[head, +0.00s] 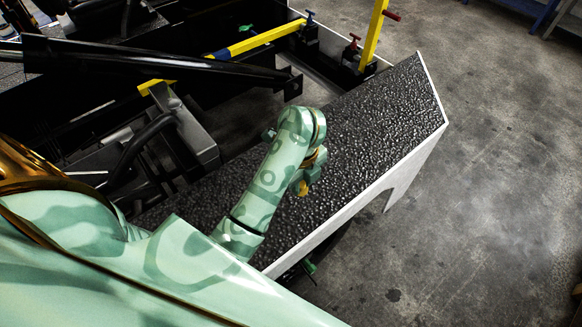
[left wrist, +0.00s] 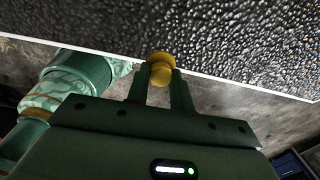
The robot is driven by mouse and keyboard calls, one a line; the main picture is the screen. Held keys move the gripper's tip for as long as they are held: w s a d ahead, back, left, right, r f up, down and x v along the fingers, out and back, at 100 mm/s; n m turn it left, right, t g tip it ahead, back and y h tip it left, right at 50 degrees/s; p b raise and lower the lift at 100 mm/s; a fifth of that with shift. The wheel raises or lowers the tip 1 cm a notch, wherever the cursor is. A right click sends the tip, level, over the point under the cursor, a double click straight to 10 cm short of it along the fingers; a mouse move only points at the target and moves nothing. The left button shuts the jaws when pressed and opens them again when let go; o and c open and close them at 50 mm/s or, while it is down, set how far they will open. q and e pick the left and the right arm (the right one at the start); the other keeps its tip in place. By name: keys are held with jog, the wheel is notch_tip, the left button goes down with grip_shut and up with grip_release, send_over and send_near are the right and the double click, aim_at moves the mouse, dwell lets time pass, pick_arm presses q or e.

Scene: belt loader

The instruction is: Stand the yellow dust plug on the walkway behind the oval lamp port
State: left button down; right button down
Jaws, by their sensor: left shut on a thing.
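The yellow dust plug (head: 303,188) shows just below the end of my left arm in the head view, seen against the black walkway (head: 385,110). In the left wrist view the plug (left wrist: 160,66) has a rounded head and sits between the fingertips of my left gripper (left wrist: 159,82). The gripper is shut on it. There the plug overlaps the walkway's pale edge; I cannot tell whether it touches the surface. In the head view the gripper (head: 304,182) is mostly hidden by my arm. I cannot make out the oval lamp port. My right gripper is not in view.
The walkway is rough, with a white side panel (head: 340,217) and a cutout near its far end. Its far part is bare. Yellow bars (head: 254,43), a black beam (head: 160,63) and dark machine parts lie at the left and back. Concrete floor (head: 500,190) is at the right.

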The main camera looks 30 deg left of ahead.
pick_arm(q)
jog(key=shift+w+d+r, duration=0.1)
jog(key=shift+d+r, duration=0.1)
jog(key=shift+d, duration=0.2)
jog(key=shift+w, duration=0.1)
jog(key=w+a+f+b, duration=0.6)
jog(key=w+a+f, duration=0.3)
jog(key=shift+b, duration=0.3)
jog(key=shift+a+f, duration=0.2)
jog(key=f, duration=0.1)
jog(key=f+b, duration=0.1)
jog(key=shift+w+a+f+b, duration=0.2)
jog(key=shift+f+b, duration=0.1)
jog(key=shift+f, duration=0.55)
jog(key=shift+r, duration=0.1)
